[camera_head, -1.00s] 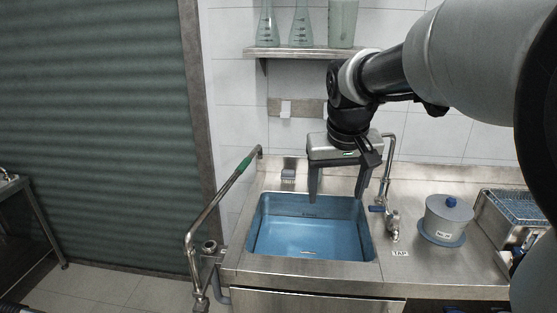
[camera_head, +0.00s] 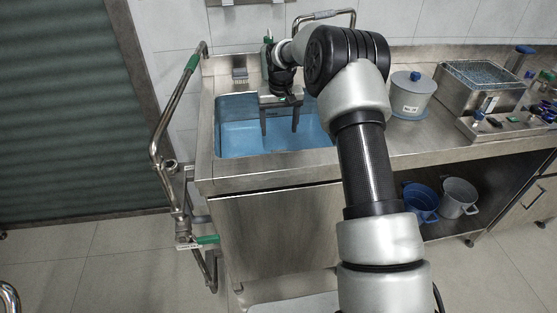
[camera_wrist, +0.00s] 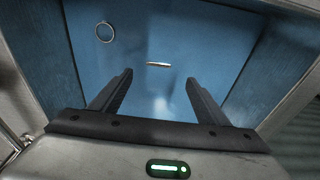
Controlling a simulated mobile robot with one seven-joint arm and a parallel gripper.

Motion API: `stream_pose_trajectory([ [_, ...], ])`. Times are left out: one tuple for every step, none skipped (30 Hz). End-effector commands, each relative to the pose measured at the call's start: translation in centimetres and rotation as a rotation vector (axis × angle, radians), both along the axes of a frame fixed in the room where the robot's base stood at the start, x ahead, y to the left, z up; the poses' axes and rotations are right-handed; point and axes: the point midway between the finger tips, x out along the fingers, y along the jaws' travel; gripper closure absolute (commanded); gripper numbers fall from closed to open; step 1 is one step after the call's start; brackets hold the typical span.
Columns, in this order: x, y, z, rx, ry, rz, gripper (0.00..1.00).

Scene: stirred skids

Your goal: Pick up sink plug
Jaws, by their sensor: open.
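The blue sink basin (camera_head: 240,140) is set in the steel counter, and its blue floor and walls fill much of the wrist view (camera_wrist: 225,40). My gripper (camera_head: 279,131) points down into the basin, with its two dark fingers apart and nothing between them. In the wrist view, a thin ring (camera_wrist: 105,24) shows at upper left and a small, slim, pale metallic piece (camera_wrist: 158,64) lies just beyond the fingertips, between them in the picture. I cannot tell which of these, if either, is the sink plug. My arm hides the right part of the basin in the head view.
A steel pipe rail with a green grip (camera_head: 192,63) stands left of the sink. A lidded grey pot (camera_head: 410,97) and a steel bath (camera_head: 482,85) stand on the counter at right. Blue and grey buckets (camera_head: 421,200) sit on the shelf below.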

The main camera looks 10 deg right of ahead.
Motion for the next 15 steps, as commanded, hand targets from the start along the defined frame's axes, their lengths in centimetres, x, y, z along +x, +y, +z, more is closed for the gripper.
stream_pose_trajectory([
  [0.1, 0.0, -1.5, 0.001, 0.004, 0.000, 0.31],
  [0.2, 0.0, -2.1, 0.001, 0.003, 0.000, 0.31],
  [0.3, 0.0, -3.0, 0.001, 0.003, 0.000, 0.31],
  [0.4, 0.0, -3.7, 0.001, 0.003, 0.000, 0.31],
  [0.5, 0.0, -4.3, 0.001, 0.003, 0.000, 0.31],
  [0.7, 0.0, -5.1, 0.001, 0.004, 0.000, 0.31],
  [0.8, 0.0, -5.6, 0.001, 0.003, 0.000, 0.31],
  [0.9, 0.0, -6.0, 0.001, 0.001, 0.000, 0.31],
  [1.0, 0.1, -6.6, 0.002, 0.001, -0.001, 0.31],
  [1.0, 0.1, -6.9, 0.002, 0.001, -0.001, 0.31],
  [1.1, 0.0, -7.2, 0.001, 0.001, -0.001, 0.31],
  [1.1, 0.0, -7.5, 0.001, 0.001, -0.001, 0.31],
  [1.2, 0.0, -7.7, 0.001, 0.001, 0.000, 0.31],
  [1.2, 0.0, -7.8, 0.001, 0.001, 0.000, 0.31],
  [1.2, 0.0, -8.0, 0.001, 0.001, 0.000, 0.31],
])
